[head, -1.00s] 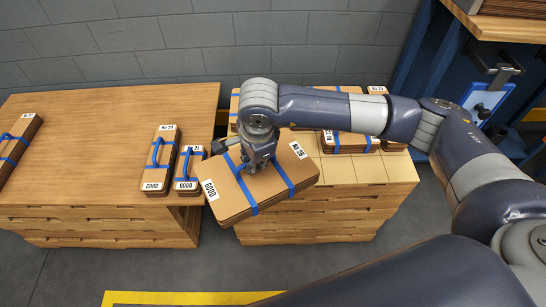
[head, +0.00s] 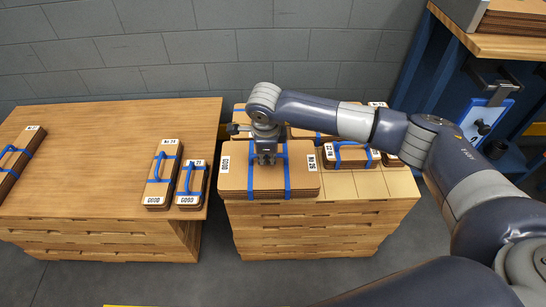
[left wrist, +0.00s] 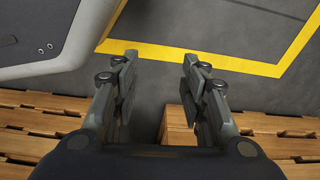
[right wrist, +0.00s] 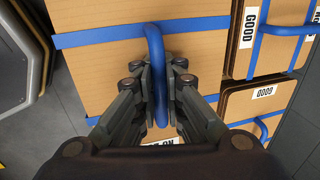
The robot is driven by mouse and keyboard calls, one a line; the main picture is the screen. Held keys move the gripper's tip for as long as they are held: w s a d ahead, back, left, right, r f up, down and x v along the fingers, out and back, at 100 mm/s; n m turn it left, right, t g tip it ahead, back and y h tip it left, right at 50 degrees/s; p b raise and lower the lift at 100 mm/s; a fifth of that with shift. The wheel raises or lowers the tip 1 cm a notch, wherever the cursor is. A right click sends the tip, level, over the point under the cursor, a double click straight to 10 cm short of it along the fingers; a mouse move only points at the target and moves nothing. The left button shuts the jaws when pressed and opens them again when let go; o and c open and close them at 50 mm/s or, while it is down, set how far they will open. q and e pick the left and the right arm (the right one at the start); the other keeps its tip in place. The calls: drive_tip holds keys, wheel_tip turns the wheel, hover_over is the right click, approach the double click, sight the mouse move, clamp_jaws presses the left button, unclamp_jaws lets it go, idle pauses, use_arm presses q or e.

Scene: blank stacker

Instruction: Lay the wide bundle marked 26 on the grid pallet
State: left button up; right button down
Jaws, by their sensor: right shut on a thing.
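The wide bundle marked 26 (head: 236,181) is a flat stack of brown board with blue straps and a blue handle. My right gripper (head: 265,156) is shut on that handle, which shows between its fingers in the right wrist view (right wrist: 160,85). The bundle is level and square over the front left of the grid pallet (head: 375,186). I cannot tell whether it touches the pallet top. My left gripper (left wrist: 158,75) is open and empty in the left wrist view and is not in the head view.
Other strapped bundles sit along the grid pallet's back, including a small one (head: 350,156) right of bundle 26. The left wooden pallet (head: 95,160) holds two narrow bundles (head: 162,175) near its right edge and another at far left. Bare grid shows at front right.

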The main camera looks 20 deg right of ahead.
drive_tip(key=shift+w+d+f, duration=0.1)
drive_tip(key=shift+w+d, duration=0.85)
drive_tip(key=shift+d, duration=0.1)
drive_tip(key=shift+w+d, duration=0.15)
drive_tip(key=x, duration=0.2)
drive_tip(key=shift+s+f, duration=0.25)
drive_tip(key=shift+f, duration=0.6)
drive_tip(key=c, duration=2)
unclamp_jaws()
drive_tip(key=o, duration=0.3)
use_arm(q)
drive_tip(key=shift+w+d+r, duration=0.1)
drive_tip(key=shift+w+r, duration=0.7)
drive_tip(key=shift+r, duration=0.1)
